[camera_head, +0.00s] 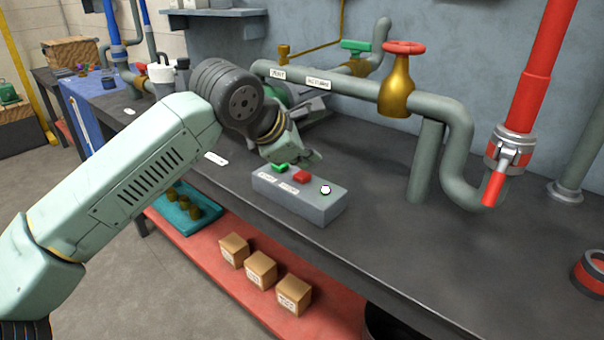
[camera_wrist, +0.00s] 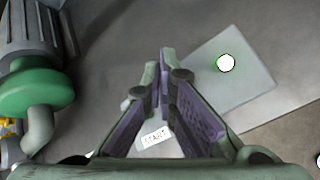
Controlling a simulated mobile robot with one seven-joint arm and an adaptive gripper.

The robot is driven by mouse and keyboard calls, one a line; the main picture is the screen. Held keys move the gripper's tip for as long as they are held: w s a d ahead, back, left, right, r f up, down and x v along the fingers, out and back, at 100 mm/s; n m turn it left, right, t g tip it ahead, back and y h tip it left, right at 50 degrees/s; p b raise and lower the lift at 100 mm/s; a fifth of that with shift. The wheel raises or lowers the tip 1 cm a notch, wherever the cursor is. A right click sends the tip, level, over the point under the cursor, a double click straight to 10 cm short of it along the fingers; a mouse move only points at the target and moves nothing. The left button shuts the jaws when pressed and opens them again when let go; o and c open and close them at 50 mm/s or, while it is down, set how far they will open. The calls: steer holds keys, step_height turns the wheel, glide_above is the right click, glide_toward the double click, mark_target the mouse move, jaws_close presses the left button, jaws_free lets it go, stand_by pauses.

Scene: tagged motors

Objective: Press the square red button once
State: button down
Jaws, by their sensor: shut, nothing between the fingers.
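A grey control box (camera_head: 318,211) sits on the dark workbench in the head view. A START label (camera_wrist: 155,137) shows between the fingers. The red button is hidden there.
Grey pipes with a red valve wheel (camera_head: 404,47) and a brass body run behind the box. A red vertical pipe (camera_head: 533,75) stands at the right. Small cardboard boxes (camera_head: 261,269) sit on the red lower shelf.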

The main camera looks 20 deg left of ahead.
mark_target(305, 176)
steer(key=shift+f, duration=0.2)
steer(key=shift+f+b, duration=0.3)
steer(key=shift+b, duration=0.35)
steer(key=shift+f+b, duration=0.45)
steer(key=shift+b, duration=0.1)
stand_by(0.3)
steer(key=shift+r, duration=0.1)
steer(key=shift+r+p, duration=0.45)
steer(key=shift+r, duration=0.35)
steer(key=shift+r+p, duration=1.4)
steer(key=shift+r, duration=1.15)
